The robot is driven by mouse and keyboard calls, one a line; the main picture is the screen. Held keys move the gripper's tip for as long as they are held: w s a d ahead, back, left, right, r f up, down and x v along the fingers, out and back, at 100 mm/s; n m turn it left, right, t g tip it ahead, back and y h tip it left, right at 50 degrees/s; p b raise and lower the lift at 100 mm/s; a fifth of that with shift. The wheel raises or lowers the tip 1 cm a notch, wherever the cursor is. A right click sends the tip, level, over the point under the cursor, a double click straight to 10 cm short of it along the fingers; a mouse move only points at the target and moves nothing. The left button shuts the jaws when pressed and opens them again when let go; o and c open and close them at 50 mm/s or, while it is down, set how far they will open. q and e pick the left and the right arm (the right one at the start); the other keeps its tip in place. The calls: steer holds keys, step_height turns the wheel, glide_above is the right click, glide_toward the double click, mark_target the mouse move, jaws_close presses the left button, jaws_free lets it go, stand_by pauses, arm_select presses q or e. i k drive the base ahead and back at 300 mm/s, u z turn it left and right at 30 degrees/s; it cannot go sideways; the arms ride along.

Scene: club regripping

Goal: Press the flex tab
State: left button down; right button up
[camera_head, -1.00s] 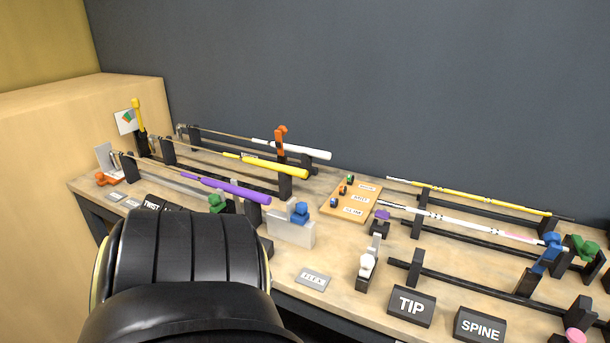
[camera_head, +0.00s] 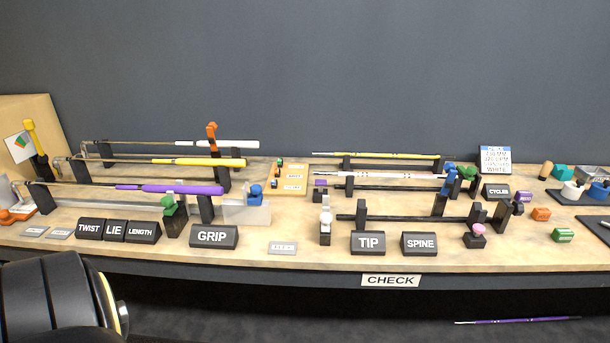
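The small grey flex tab (camera_head: 282,248) lies flat near the front edge of the bench, between the black GRIP block (camera_head: 214,236) and the black TIP block (camera_head: 368,243). Its lettering is faint now but read FLEX in the earlier view. Nothing touches it. A black part of my own arm fills the lower left corner of the head view. Neither gripper's fingers show in the view.
The bench (camera_head: 300,262) holds clubs with purple (camera_head: 170,190), yellow (camera_head: 200,162) and white grips on racks, and bare shafts at centre right. Blocks marked TWIST, LIE, LENGTH and SPINE (camera_head: 419,243) line the front. A purple shaft (camera_head: 520,320) lies on the floor.

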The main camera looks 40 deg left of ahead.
mark_target(322, 183)
steer(key=u, duration=0.9)
steer(key=i, duration=0.85)
